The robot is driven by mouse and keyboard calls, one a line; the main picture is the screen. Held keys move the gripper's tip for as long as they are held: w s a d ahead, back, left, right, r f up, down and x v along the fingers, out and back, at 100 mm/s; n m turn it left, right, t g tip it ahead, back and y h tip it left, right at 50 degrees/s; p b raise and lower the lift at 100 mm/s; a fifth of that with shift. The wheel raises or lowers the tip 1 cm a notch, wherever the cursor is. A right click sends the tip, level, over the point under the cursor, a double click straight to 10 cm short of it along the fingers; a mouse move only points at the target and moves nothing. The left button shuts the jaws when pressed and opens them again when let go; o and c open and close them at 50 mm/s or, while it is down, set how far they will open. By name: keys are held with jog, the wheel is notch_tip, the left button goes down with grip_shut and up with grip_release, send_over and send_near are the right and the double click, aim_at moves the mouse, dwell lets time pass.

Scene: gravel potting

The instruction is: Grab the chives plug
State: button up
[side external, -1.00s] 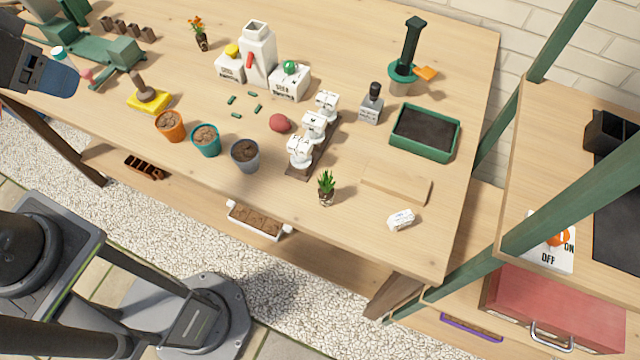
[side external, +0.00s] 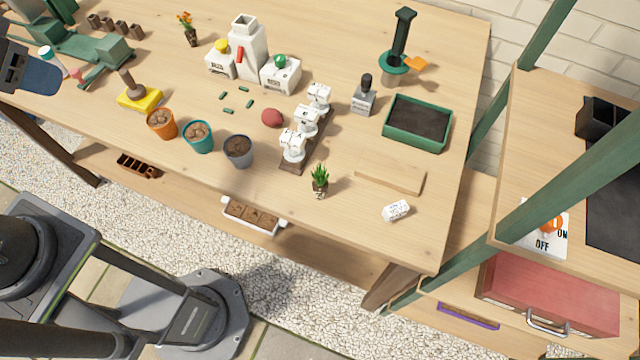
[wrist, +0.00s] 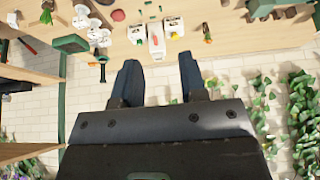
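The plug with spiky green leaves (side external: 320,180), which I take for the chives, stands upright near the front edge of the bench, its small dark root block below the leaves. A small green plant at the top left of the wrist view (wrist: 46,13) appears to be the same plug. My gripper (wrist: 160,72) is open with nothing between its fingers. In the side view only part of it (side external: 30,72) shows at the upper left edge, far from the green plug.
A rack of white figures (side external: 292,165) stands just left of the plug, with a wooden board (side external: 390,178) and white block (side external: 396,210) to its right. Grey (side external: 238,151), teal (side external: 198,136) and orange pots (side external: 161,123) line the front. An orange-flowered plug (side external: 187,28) stands at the back left.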

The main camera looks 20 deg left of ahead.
jog(key=m+g, duration=0.6)
jog(key=m, duration=1.2)
send_over(320, 173)
notch_tip(320, 173, down, 11)
notch_tip(320, 173, down, 8)
jog(key=shift+s+d+f, duration=0.1)
jog(key=shift+s+d, duration=0.05)
jog(key=shift+f, duration=2.85)
jog(key=shift+c, duration=0.2)
